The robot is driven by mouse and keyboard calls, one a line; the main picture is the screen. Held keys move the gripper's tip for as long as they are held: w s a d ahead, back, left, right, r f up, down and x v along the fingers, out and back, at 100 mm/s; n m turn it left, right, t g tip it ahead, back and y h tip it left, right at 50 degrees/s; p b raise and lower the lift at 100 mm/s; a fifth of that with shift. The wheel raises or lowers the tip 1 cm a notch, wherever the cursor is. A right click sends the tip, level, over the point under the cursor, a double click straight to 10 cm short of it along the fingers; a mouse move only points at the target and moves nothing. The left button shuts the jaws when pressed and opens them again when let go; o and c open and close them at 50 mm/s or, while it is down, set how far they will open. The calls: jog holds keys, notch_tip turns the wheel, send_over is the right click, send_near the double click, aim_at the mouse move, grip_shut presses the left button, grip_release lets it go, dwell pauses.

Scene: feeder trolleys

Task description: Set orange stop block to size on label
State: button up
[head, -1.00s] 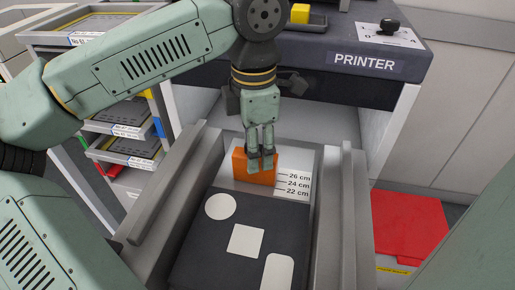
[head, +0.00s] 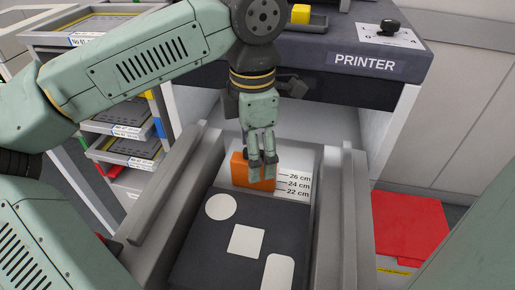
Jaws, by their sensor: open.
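The orange stop block (head: 239,170) stands upright in the feeder tray, behind the dark sheet with white shapes (head: 216,239). The scale label (head: 296,185) lies to the right of the block and reads 26, 24 and 22 cm, top to bottom. The block's right edge is beside the marks, with its front lower edge near the 22 to 24 cm lines. My gripper (head: 263,172) points down at the block, its fingers in front of the block's upper right part. The fingers look slightly apart, and I cannot tell whether they touch it.
Grey rails (head: 355,220) border the tray on both sides. The printer table (head: 365,64) rises behind, with a black knob (head: 390,26) and a yellow block (head: 301,13) on it. A trolley with trays (head: 125,150) stands at left, a red item (head: 411,228) at right.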

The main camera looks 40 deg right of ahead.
jog(key=shift+r+p, duration=2.2)
jog(key=shift+r, duration=0.9)
jog(key=shift+f, duration=0.1)
jog(key=shift+s, duration=0.1)
